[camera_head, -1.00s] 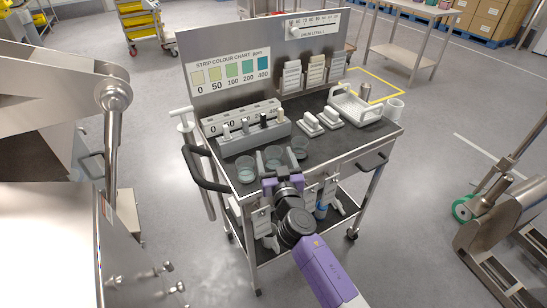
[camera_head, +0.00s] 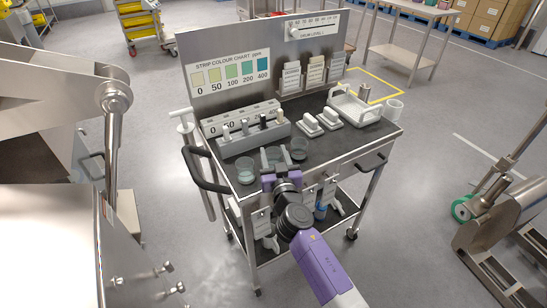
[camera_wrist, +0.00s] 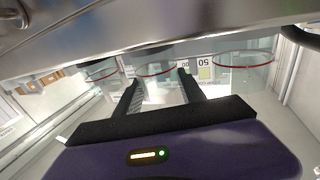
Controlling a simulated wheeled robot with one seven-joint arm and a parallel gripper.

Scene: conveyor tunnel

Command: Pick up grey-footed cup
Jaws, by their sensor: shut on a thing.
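Three small clear cups stand in a row near the front left of the cart top: a left cup (camera_head: 245,170), a middle cup (camera_head: 273,161) and a right cup (camera_head: 299,151). My gripper (camera_head: 275,157) reaches in from the front, with its fingers on either side of the middle cup. In the wrist view, the fingers (camera_wrist: 157,78) are shut on this clear, red-lined cup (camera_wrist: 154,62), and a cup shows on each side. The foot colours are too small or hidden to tell, so I cannot tell which cup is grey-footed.
A grey strip rack (camera_head: 252,137) stands just behind the cups, before the colour chart board (camera_head: 232,78). A black handle (camera_head: 200,170) juts out left.

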